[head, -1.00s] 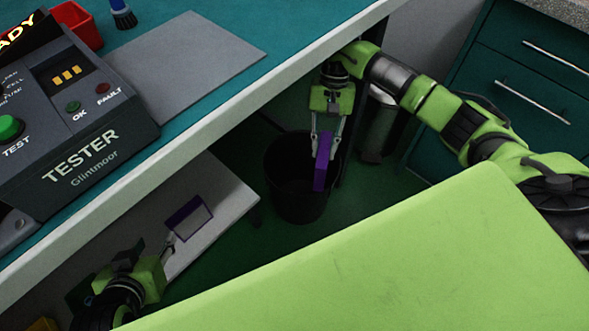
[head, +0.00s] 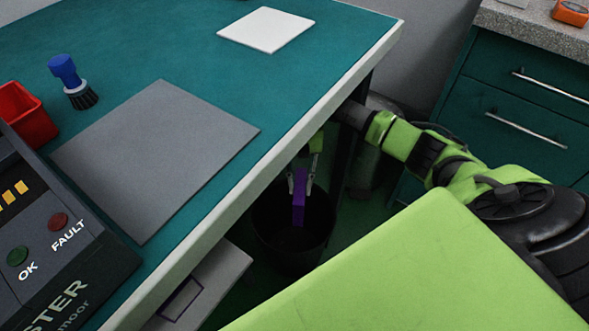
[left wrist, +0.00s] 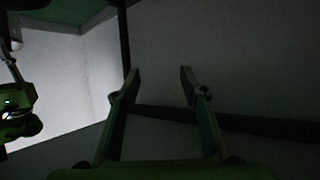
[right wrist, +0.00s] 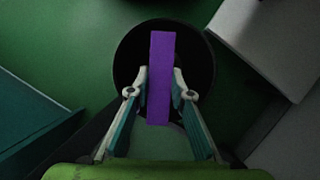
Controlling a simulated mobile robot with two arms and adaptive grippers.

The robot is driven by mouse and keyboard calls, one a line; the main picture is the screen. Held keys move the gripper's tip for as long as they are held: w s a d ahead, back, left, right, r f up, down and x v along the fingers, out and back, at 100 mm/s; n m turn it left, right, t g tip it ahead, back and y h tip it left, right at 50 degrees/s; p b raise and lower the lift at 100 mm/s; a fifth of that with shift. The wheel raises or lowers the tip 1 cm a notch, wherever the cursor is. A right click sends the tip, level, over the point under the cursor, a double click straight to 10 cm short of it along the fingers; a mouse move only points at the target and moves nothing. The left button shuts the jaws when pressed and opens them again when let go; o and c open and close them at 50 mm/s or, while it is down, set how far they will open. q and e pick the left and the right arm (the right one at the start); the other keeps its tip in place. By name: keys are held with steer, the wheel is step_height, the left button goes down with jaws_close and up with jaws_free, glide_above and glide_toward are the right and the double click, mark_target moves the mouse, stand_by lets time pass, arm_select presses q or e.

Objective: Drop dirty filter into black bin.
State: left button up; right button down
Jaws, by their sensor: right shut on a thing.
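The dirty filter is a purple slab (head: 298,205), seen edge-on. My right gripper (head: 300,183) is shut on it and holds it upright under the bench's front edge. The black bin (head: 265,235) is a round, open bin on the floor, and the filter appears over its mouth. In the right wrist view, the filter (right wrist: 161,60) is between the fingertips (right wrist: 160,82), with the bin (right wrist: 195,50) behind it. My left gripper (left wrist: 158,80) shows only in the left wrist view, with its fingers apart and nothing between them.
The bench (head: 190,50) overhangs the right gripper and carries a grey mat (head: 155,155), a brush (head: 70,80), a red box (head: 25,115), a white plate (head: 266,29) and the tester (head: 60,250). A low shelf (head: 225,265) stands left of the bin. Drawers (head: 520,110) stand right.

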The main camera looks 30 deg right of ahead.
step_height(320, 180, down, 3)
steer(key=shift+r+b, duration=0.1)
steer(key=shift+b, duration=0.5)
steer(key=shift+f, duration=0.2)
arm_select(q)
steer(key=w+d+r+t+h, duration=0.1)
steer(key=w+r+t, duration=0.2)
steer(key=r, duration=0.4)
steer(key=shift+d+r+t, duration=0.25)
steer(key=shift+d+t, duration=0.15)
steer(key=shift+t, duration=0.1)
arm_select(e)
steer(key=c, duration=1.7)
jaws_free()
steer(key=v, duration=0.7)
steer(key=shift+w+r, duration=0.15)
steer(key=shift+r, duration=0.05)
arm_select(q)
steer(key=shift+f, duration=0.1)
